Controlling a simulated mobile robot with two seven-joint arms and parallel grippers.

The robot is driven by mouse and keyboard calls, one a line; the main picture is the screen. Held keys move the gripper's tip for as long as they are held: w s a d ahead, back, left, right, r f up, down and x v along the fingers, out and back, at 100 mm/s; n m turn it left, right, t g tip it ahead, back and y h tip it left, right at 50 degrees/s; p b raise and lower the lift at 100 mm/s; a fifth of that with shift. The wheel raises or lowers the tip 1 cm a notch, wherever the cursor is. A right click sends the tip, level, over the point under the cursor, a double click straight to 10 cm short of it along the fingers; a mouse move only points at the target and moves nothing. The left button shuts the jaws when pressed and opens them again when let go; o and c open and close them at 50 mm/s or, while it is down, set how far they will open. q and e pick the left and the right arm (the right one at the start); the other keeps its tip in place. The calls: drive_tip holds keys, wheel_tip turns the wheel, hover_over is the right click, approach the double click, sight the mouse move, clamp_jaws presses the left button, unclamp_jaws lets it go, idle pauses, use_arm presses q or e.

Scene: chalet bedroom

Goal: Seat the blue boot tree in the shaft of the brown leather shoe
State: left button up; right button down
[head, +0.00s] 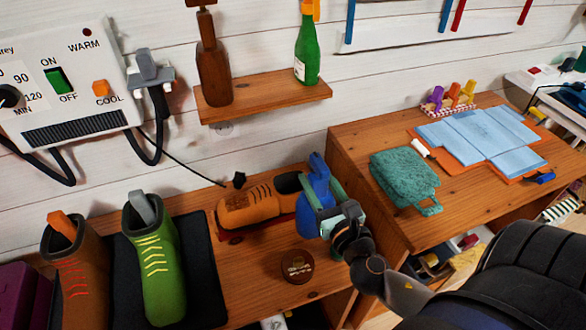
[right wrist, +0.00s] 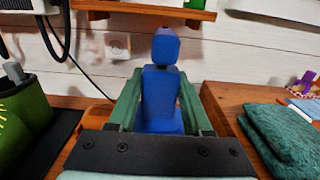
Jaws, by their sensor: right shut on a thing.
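The brown leather shoe (head: 250,207) lies on the wooden bench on a dark red base, toe to the left, its dark opening at the right end. My right gripper (head: 326,203) is shut on the blue boot tree (head: 318,180), just right of the shoe's opening. In the right wrist view the blue boot tree (right wrist: 163,95) stands upright between the two green fingers. A sliver of the shoe (right wrist: 97,112) shows left of the fingers there. The tree's lower end is hidden, so I cannot tell whether it touches the shoe. My left gripper is out of view.
A brown boot (head: 85,275) and a green boot (head: 155,262), each with a tree in it, stand at left. A round brown tin (head: 297,266) sits before the shoe. A shelf (head: 262,96) with bottles hangs above. A teal cloth (head: 404,177) lies on the right-hand cabinet.

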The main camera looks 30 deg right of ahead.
drive_tip(key=p+x, duration=0.1)
drive_tip(key=x, duration=1.5)
wheel_tip(320, 180, down, 7)
drive_tip(key=b, duration=0.4)
drive_tip(key=shift+w+d, duration=0.2)
drive_tip(key=shift+f, duration=0.2)
drive_tip(key=shift+c, duration=1.6)
unclamp_jaws()
